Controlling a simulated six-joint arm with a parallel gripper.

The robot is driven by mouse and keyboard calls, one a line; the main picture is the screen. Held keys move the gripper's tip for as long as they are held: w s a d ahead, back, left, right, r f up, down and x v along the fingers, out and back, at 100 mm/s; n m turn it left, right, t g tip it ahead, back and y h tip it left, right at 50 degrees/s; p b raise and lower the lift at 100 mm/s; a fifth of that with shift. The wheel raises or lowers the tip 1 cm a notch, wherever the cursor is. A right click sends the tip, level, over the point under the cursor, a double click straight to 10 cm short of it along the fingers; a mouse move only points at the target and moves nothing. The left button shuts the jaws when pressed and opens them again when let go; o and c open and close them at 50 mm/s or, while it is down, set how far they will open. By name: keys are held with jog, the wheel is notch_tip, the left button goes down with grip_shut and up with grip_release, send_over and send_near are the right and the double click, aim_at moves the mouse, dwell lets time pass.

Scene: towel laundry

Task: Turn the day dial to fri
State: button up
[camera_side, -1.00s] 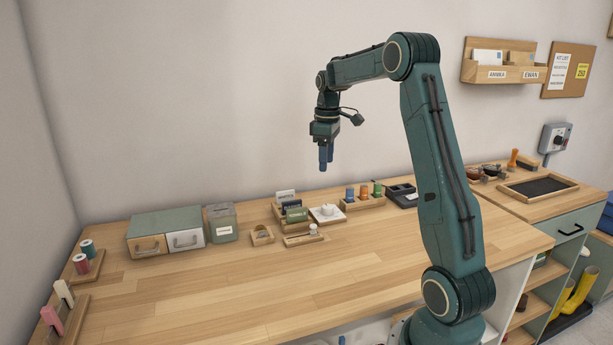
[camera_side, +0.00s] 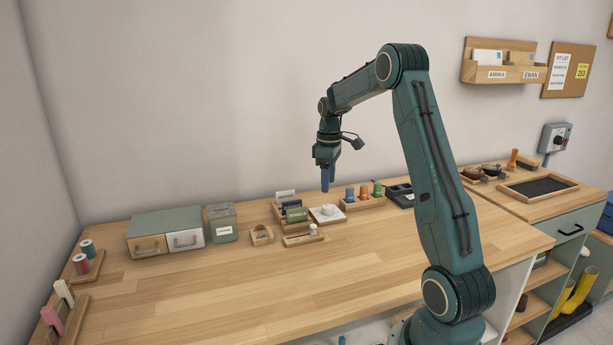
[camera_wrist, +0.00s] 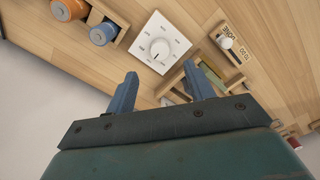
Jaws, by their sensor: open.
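The day dial is a white square plate with a round white knob (camera_wrist: 159,48), and it lies on the table below my gripper. Small marks ring the knob, but the lettering is too small to read. A short dark line shows on the knob near its lower side. My gripper (camera_side: 326,179) is above the dial, pointing down, with empty space below its fingers. In the wrist view its two blue fingers (camera_wrist: 160,92) are apart with nothing between them.
A small slider board (camera_side: 304,238) lies in front.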

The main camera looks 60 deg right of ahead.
aim_at(328, 206)
jog(key=shift+f, duration=3.95)
jog(key=c, duration=1)
jog(key=shift+o, duration=0.2)
jog(key=shift+m, duration=0.4)
jog(key=m, duration=0.9)
jog(key=shift+r, duration=0.1)
